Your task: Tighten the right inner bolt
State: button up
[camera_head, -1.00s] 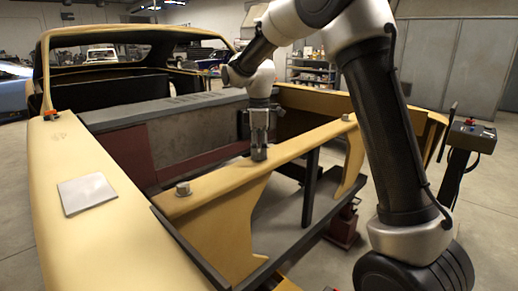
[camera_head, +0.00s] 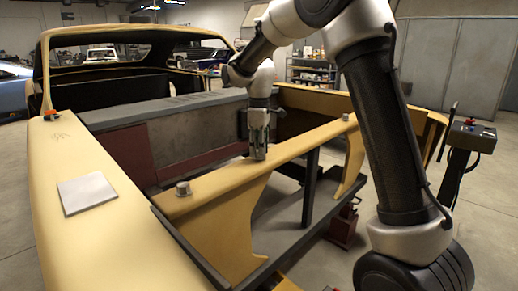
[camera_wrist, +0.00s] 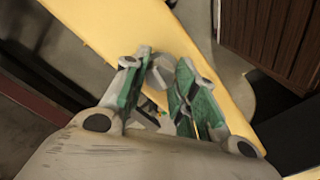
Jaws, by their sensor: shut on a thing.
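The yellow crossbar (camera_head: 215,187) of the car shell carries grey bolts along its top. One bolt (camera_head: 258,153) is directly under my gripper (camera_head: 258,143), and its lower part shows below the fingers. In the wrist view, my gripper (camera_wrist: 158,78) has its green-padded fingers on either side of the grey bolt head (camera_wrist: 161,70), shut on it. The fingers hide part of the bolt. Another bolt (camera_head: 183,188) stands free at the left of the crossbar, and one more (camera_head: 346,117) stands near its right end.
A flat grey plate (camera_head: 87,193) lies on the yellow left fender (camera_head: 75,235). Dark frame bars (camera_head: 309,188) stand below the crossbar. A control box on a post (camera_head: 472,137) is at the right. A red jack (camera_head: 344,225) is on the floor.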

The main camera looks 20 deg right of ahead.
jog(key=m, duration=0.4)
jog(key=shift+m, duration=0.3)
jog(key=m, duration=0.4)
jog(key=shift+r+m, duration=0.15)
jog(key=shift+m, duration=0.15)
jog(key=m, duration=0.4)
jog(key=shift+w+m, duration=0.1)
jog(key=shift+m, duration=0.2)
jog(key=m, duration=1.2)
jog(key=shift+m, duration=0.3)
jog(key=m, duration=0.3)
jog(key=shift+m, duration=2.1)
